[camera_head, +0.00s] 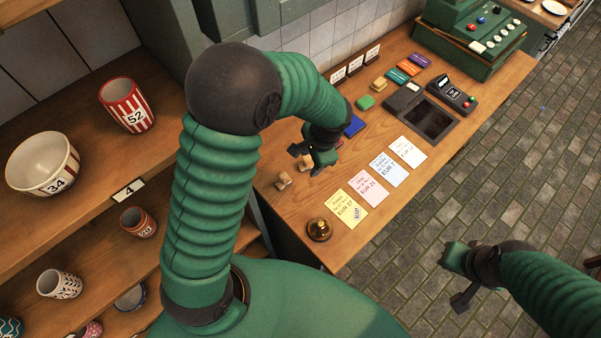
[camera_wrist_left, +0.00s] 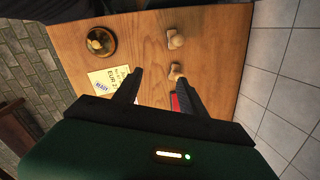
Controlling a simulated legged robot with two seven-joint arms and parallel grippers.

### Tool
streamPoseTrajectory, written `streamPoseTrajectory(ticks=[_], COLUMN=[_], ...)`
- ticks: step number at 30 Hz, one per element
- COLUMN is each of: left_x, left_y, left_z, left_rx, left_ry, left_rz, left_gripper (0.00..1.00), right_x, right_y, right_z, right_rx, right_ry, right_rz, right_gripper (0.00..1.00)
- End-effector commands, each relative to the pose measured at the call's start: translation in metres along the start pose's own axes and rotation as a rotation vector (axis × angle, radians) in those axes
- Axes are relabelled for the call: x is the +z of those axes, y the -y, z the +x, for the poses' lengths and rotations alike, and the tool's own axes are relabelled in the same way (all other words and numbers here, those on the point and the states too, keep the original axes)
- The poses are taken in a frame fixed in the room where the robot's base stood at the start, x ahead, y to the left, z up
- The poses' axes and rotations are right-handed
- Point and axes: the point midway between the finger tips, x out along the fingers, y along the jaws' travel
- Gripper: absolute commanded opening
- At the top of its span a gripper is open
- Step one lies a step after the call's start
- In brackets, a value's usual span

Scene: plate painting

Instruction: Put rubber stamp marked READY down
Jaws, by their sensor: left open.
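Two small wooden rubber stamps stand on the wooden counter (camera_head: 395,65): one at the front (camera_head: 284,180) and one close to my left gripper (camera_head: 305,162). Both also show in the left wrist view, the front one (camera_wrist_left: 175,39) and the nearer one (camera_wrist_left: 177,71). Their markings cannot be read, so I cannot tell which is READY. My left gripper (camera_head: 317,160) is open over the counter, its fingers apart in the left wrist view (camera_wrist_left: 153,85), with no stamp between the tips. My right gripper (camera_head: 460,275) hangs over the floor; its jaw state is unclear.
A yellow ticket (camera_head: 346,206) with a small printed mark lies beside other coloured tickets. A brass bell (camera_head: 319,229) stands at the counter's front end. A blue pad (camera_head: 354,126) and a green pad (camera_head: 365,102) lie farther back. Shelves with numbered pottery (camera_head: 127,105) stand at left.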

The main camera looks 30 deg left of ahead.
Motion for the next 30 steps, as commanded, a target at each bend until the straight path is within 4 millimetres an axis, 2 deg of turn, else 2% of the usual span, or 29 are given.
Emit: streamPoseTrajectory(ticks=[1, 3, 7, 11, 18, 20, 22, 27, 30], left_x=[0.021, 0.046, 0.075, 0.083, 0.083, 0.082, 0.081, 0.075, 0.073], left_y=[-0.015, -0.035, -0.060, -0.067, -0.067, -0.069, -0.073, -0.087, -0.093], left_z=[-0.019, -0.036, -0.050, -0.052, -0.049, -0.041, -0.021, 0.049, 0.076], left_rx=[0.026, 0.067, 0.120, 0.138, 0.138, 0.138, 0.138, 0.138, 0.138], left_ry=[-0.054, -0.124, -0.210, -0.237, -0.235, -0.235, -0.235, -0.234, -0.233], left_rz=[-0.141, -0.342, -0.615, -0.709, -0.707, -0.707, -0.706, -0.705, -0.704], left_gripper=[0.49, 0.49, 0.49, 0.49, 0.49, 0.49, 0.49, 0.49, 0.49], right_x=[0.000, 0.000, 0.000, 0.000, 0.001, 0.003, 0.007, 0.024, 0.031], right_y=[0.000, 0.000, 0.000, 0.000, 0.000, 0.000, 0.000, 0.000, 0.000], right_z=[0.000, 0.000, 0.000, 0.000, 0.003, 0.011, 0.031, 0.100, 0.128], right_rx=[0.000, 0.000, 0.000, 0.000, 0.000, 0.000, 0.000, 0.000, 0.000], right_ry=[0.000, 0.000, 0.000, 0.000, 0.000, 0.000, 0.000, 0.001, 0.001], right_rz=[0.000, 0.000, 0.000, 0.000, 0.000, 0.000, 0.000, 0.000, 0.000], right_gripper=[0.00, 0.00, 0.00, 0.00, 0.00, 0.00, 0.00, 0.00, 0.00])
